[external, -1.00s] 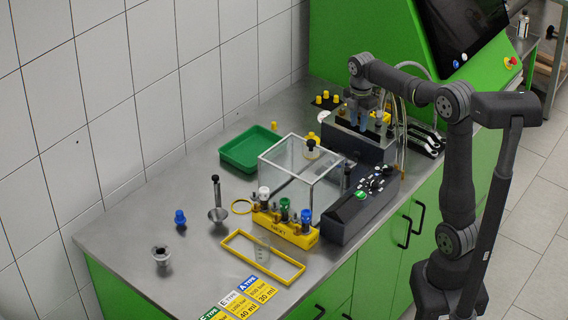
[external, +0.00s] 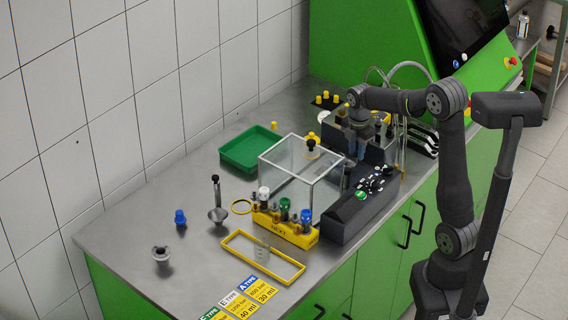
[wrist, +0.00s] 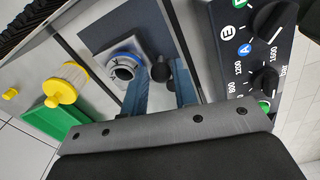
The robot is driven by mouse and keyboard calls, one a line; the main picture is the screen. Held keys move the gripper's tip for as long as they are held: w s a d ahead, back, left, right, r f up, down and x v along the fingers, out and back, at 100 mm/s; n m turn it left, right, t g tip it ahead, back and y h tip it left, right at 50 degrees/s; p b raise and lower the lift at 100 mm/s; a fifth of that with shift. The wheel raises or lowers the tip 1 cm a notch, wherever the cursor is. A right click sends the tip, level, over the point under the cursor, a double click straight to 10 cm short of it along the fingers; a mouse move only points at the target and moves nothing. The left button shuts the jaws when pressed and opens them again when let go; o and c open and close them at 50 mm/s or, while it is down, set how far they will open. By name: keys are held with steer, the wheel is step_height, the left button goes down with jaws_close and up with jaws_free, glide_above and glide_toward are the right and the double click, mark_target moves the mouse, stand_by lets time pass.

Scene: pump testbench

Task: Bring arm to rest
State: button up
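My dark grey arm reaches in from the right in the external view, with its wrist low over the back of the steel bench. My gripper (external: 359,134) points down beside the dark pump unit behind the clear box; its fingertips are hard to make out there. In the wrist view two blue-grey fingers of my gripper (wrist: 160,88) stand apart with a gap between them. A black knob (wrist: 161,70) shows between or beyond the fingers; I cannot tell whether they touch it. A grey round fitting with a blue ring (wrist: 124,68) lies just left of them.
A clear box (external: 300,175) stands mid-bench, with a dark control panel (external: 362,203) to its right. A green tray (external: 250,148), a yellow holder with coloured-top parts (external: 285,228) and a yellow frame (external: 262,256) occupy the bench.

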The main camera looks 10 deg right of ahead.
step_height(320, 180, down, 2)
steer(key=shift+s+d+m, duration=0.2)
steer(key=shift+m, duration=0.4)
